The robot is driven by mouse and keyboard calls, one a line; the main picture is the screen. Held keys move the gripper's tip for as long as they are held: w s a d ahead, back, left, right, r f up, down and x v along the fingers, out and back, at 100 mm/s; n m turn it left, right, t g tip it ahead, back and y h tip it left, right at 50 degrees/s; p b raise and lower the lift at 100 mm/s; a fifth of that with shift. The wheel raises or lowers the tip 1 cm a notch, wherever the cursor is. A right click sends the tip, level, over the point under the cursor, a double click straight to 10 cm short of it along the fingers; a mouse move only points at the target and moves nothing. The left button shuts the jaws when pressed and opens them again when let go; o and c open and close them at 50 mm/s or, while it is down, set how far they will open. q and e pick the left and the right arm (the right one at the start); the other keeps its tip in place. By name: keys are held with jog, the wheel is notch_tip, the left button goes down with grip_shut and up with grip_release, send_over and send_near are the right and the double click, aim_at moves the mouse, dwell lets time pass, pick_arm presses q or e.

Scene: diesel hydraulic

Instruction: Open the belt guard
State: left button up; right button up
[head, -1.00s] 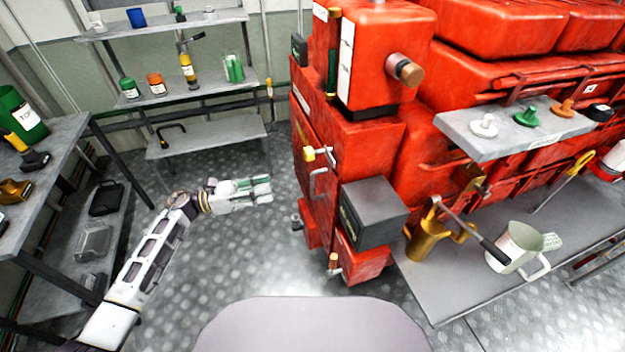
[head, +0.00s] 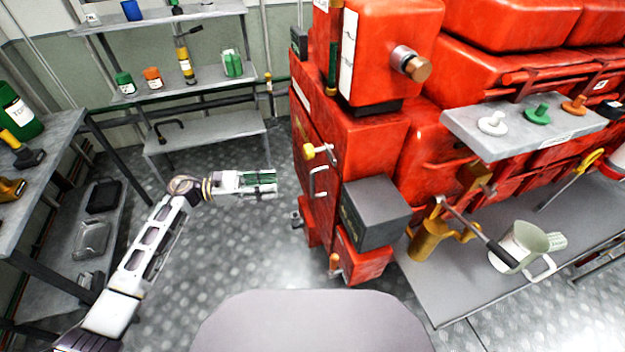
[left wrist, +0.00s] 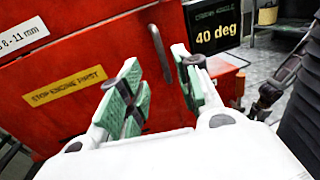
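The belt guard (head: 308,125) is the red panel on the left end of the red engine. It appears closed. It carries a pale bar handle (head: 317,184) and a yellow-knobbed latch (head: 311,151) above it. In the left wrist view the red panel (left wrist: 95,40) has a yellow "STOP ENGINE FIRST" label, and a dark handle bar (left wrist: 160,52) shows beyond the fingers. My left gripper (head: 274,183) is left of the guard, pointing at it, apart from the handle. In the wrist view its green-padded fingers (left wrist: 158,82) are spread and empty. My right gripper is out of view.
A dark box (head: 375,212) sits at the engine's lower front corner. A bench (head: 440,290) at right holds a gold can and a white jug (head: 520,243). Shelves (head: 210,135) stand behind and a table (head: 50,145) at left. Floor around my left gripper is clear.

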pick_arm(q)
jog(key=p, duration=0.1)
send_over(312, 196)
jog(key=a, duration=0.1)
jog(key=shift+w+d, duration=0.3)
jog(key=shift+d, duration=0.25)
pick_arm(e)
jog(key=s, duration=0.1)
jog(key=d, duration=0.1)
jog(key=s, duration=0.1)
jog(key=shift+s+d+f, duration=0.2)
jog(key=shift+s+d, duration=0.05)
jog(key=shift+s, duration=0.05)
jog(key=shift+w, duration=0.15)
pick_arm(q)
grip_shut()
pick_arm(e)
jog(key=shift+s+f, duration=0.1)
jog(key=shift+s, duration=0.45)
